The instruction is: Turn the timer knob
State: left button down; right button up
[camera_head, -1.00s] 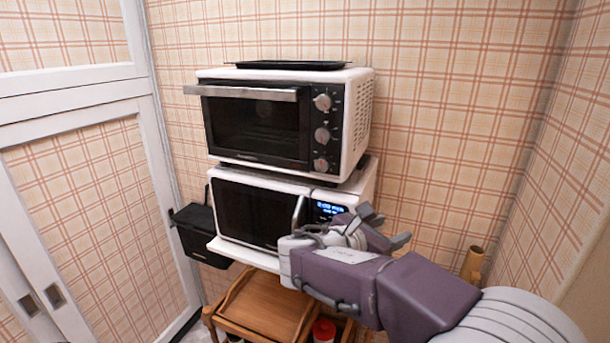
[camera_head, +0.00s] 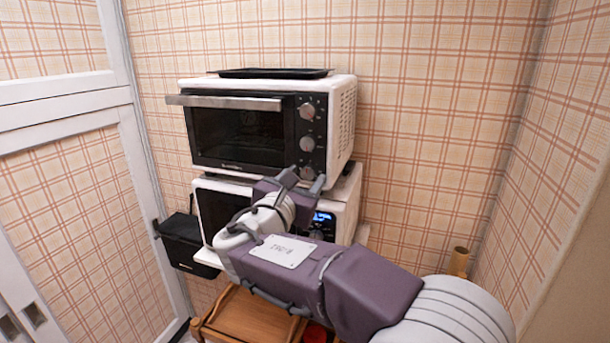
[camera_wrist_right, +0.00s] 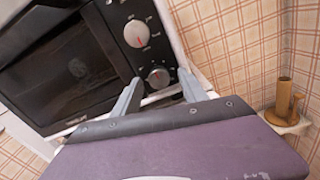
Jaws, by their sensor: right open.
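A white toaster oven (camera_head: 344,125) with a dark glass door stands on top of a microwave. Its black right-hand panel carries a column of grey knobs: a top knob (camera_head: 307,111), a middle knob (camera_head: 307,144) and a lowest knob (camera_wrist_right: 158,77). The labels are too small to tell which is the timer. My right gripper (camera_head: 304,180) is open and empty at the panel's lower end, partly hiding the lowest knob in the head view. In the right wrist view its fingers (camera_wrist_right: 159,80) lie either side of the lowest knob; contact cannot be told. My left gripper is out of view.
The white microwave (camera_head: 345,205) below is partly hidden by my right arm. A black tray (camera_head: 272,73) lies on the oven. A wooden cart (camera_head: 240,320) stands below, a black box (camera_head: 183,240) hangs left. A brown cylindrical object (camera_head: 459,261) stands at right.

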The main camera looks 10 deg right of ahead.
jog(key=shift+w+d, duration=0.1)
jog(key=shift+w, duration=0.15)
grip_shut()
jog(key=shift+f+m+b, duration=0.2)
jog(key=shift+m+b, duration=0.3)
jog(key=shift+b, duration=0.25)
jog(key=m+b, duration=0.6)
jog(key=shift+f, duration=0.1)
jog(key=shift+m+b, duration=0.85)
jog(key=shift+m, duration=0.05)
jog(key=m+b, duration=0.3)
jog(key=m, duration=0.1)
jog(key=shift+m, duration=0.3)
jog(key=shift+r+m+b, duration=0.15)
jog(key=shift+m+b, duration=0.5)
jog(key=shift+m, duration=0.45)
jog(key=shift+r+m+b, duration=0.15)
jog(key=shift+m+b, duration=0.5)
jog(key=shift+m, duration=0.45)
